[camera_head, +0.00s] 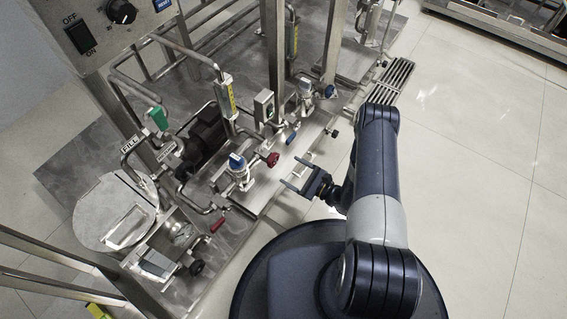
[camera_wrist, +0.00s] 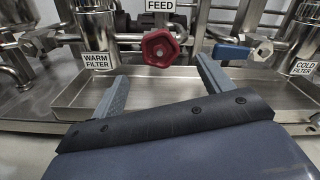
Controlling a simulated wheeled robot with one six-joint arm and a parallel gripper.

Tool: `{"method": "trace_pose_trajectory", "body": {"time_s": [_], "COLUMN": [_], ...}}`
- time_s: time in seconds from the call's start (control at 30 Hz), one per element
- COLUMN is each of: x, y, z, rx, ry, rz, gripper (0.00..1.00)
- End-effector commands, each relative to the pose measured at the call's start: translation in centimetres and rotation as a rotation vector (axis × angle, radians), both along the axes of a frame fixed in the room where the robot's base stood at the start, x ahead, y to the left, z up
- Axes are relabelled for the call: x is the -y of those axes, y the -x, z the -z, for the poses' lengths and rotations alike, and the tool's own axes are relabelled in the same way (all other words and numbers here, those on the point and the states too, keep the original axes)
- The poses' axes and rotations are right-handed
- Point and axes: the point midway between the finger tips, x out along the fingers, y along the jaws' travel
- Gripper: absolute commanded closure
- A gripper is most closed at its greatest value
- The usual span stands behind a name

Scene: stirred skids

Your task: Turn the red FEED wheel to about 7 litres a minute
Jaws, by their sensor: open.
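The red FEED wheel (camera_wrist: 160,47) sits at the top middle of the wrist view, below a white FEED label (camera_wrist: 160,5). In the head view the red wheel (camera_head: 272,159) is on a horizontal pipe at the skid's front. My gripper (camera_head: 290,173) is open and empty, just in front of and slightly to the right of the wheel. In the wrist view my gripper's fingers (camera_wrist: 162,72) point toward the wheel, spread wider than it, with a gap between. A yellow-green flow tube (camera_head: 228,95) stands above the wheel; its reading is too small to tell.
A drip tray (camera_wrist: 180,93) lies beneath the wheel. The WARM FILTER (camera_wrist: 95,50) is to the left and the COLD FILTER (camera_wrist: 303,45) to the right. A blue lever (camera_wrist: 232,52) is right of the wheel. Another red handle (camera_head: 217,225) sits lower left. Floor is clear to the right.

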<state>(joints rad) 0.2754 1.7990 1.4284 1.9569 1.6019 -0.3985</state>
Motion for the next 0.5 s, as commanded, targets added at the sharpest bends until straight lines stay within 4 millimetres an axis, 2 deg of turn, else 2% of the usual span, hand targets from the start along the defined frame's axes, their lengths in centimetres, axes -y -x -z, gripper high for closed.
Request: {"method": "trace_pose_trajectory", "body": {"time_s": [0.2, 0.5], "x": [1.5, 1.6], "y": [1.1, 1.3], "z": [0.0, 0.0], "rx": [0.001, 0.001], "ry": [0.0, 0.0], "rz": [0.001, -0.001], "gripper": [0.25, 0.25]}}
